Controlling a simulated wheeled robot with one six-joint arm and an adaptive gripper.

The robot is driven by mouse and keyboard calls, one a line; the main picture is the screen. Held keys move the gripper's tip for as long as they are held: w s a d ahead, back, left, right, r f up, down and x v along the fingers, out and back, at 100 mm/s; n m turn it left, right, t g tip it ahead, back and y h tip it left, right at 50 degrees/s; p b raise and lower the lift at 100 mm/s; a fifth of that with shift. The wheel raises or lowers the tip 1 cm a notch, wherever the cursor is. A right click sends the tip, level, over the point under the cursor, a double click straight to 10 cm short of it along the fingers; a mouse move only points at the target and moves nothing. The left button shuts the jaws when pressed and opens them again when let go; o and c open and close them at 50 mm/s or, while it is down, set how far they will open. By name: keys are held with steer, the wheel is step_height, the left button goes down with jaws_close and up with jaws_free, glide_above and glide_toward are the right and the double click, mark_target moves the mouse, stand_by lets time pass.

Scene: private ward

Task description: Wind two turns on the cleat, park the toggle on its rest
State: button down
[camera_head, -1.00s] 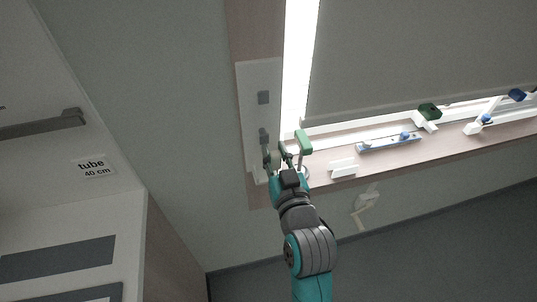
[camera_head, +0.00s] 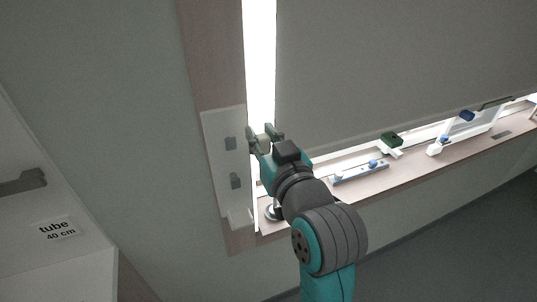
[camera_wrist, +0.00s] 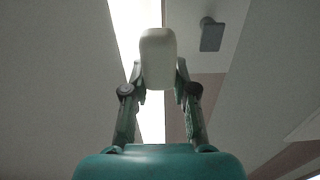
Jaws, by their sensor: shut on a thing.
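My gripper (camera_head: 265,134) is shut on a pale, rounded toggle (camera_wrist: 158,58), which stands up between the fingertips in the wrist view. In the head view the gripper is just right of a pale wall plate (camera_head: 217,160), about level with its upper grey peg. The plate carries an upper grey peg (camera_head: 230,143) and a lower grey peg (camera_head: 235,181), apparently the cleat. One grey peg (camera_wrist: 211,35) shows at upper right in the wrist view, apart from the toggle. A pale ledge (camera_head: 238,218) sticks out at the plate's foot; I cannot tell if it is the rest. No cord can be made out.
A grey blind (camera_head: 400,60) hangs right of the bright window strip (camera_head: 259,60). The sill (camera_head: 400,177) holds a blue bar (camera_head: 360,173), a green block (camera_head: 391,138) and other small fittings. A shelf label reading "tube 40 cm" (camera_head: 57,229) is at lower left.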

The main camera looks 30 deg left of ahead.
steer(key=s+a+r, duration=0.4)
steer(key=s, duration=0.1)
steer(key=s+a+f, duration=0.4)
steer(key=f, duration=0.2)
steer(key=w+d+f, duration=0.2)
steer(key=f, duration=0.5)
steer(key=w+d+f, duration=0.2)
steer(key=w+f, duration=0.1)
steer(key=f, duration=0.4)
steer(key=shift+d, duration=0.3)
steer(key=v, duration=0.7)
